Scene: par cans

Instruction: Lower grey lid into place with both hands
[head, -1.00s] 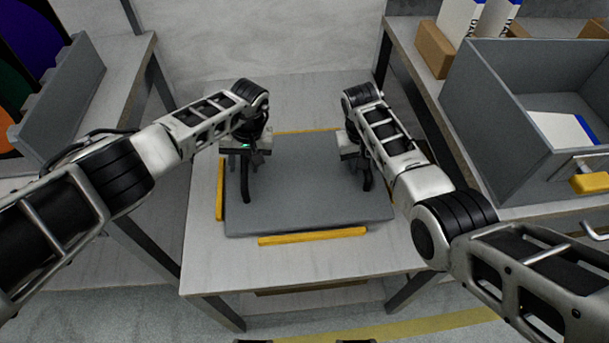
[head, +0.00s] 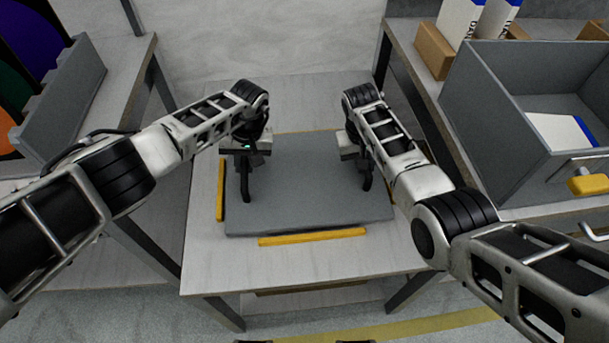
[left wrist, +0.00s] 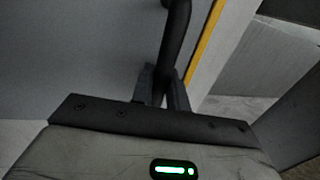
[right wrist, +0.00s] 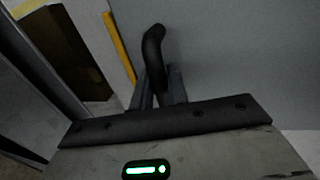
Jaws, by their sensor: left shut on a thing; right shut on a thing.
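The grey lid (head: 305,200) is a flat rectangular plate lying level over the middle of the pale table, with yellow strips along its sides. It carries two black handles. My left gripper (head: 246,158) is shut on the left handle (head: 245,187), which also passes between its fingers in the left wrist view (left wrist: 176,40). My right gripper (head: 354,155) is shut on the right handle (head: 366,180), which curves up in the right wrist view (right wrist: 153,48). Whether the lid's underside touches what is beneath it is hidden.
A yellow strip (head: 312,237) lies along the lid's front edge and another (head: 220,190) along its left. A grey bin (head: 490,110) stands on the right bench. A grey rack (head: 62,105) stands on the left bench. The table's front (head: 215,265) is clear.

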